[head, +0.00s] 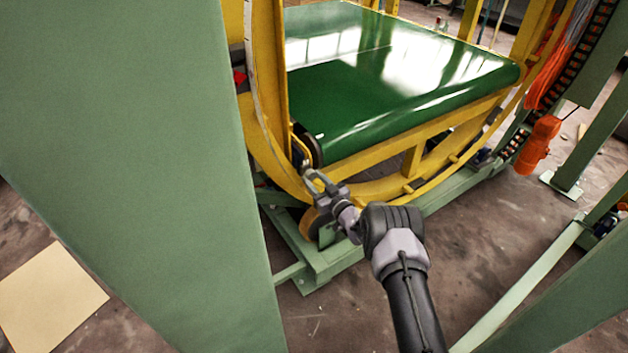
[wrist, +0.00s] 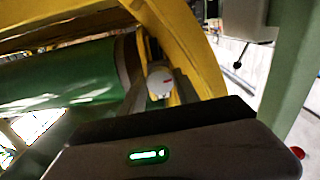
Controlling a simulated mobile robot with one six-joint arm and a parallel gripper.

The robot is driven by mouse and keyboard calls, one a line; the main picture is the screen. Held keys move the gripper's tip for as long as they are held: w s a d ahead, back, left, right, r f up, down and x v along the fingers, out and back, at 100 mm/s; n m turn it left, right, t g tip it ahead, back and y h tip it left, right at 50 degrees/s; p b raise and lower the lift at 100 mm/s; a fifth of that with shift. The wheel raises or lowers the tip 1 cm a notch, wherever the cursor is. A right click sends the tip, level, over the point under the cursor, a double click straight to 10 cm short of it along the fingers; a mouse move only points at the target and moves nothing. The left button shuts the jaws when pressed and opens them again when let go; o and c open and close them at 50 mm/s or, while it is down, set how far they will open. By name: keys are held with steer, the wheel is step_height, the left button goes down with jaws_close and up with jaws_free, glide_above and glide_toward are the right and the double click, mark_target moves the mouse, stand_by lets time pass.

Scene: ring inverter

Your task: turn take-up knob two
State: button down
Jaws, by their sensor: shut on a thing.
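My gripper (head: 310,178) reaches the lower left corner of the belt bed in the head view. Its fingers stand on either side of the knob in the wrist view, shut on it. In the head view the knob is too small and covered to make out clearly. No number shows on it.
The green belt (head: 400,75) lies inside the yellow ring (head: 430,180). A large green post (head: 130,150) stands close on the left. An orange motor (head: 538,145) hangs at the right. Green floor rails (head: 520,290) run at the lower right. The floor between is bare.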

steer(key=shift+m, duration=1.1)
steer(key=c, duration=0.9)
jaws_free()
steer(key=p+v, duration=0.7)
steer(key=v, duration=1)
steer(key=shift+s+d, duration=0.15)
steer(key=shift+s, duration=0.05)
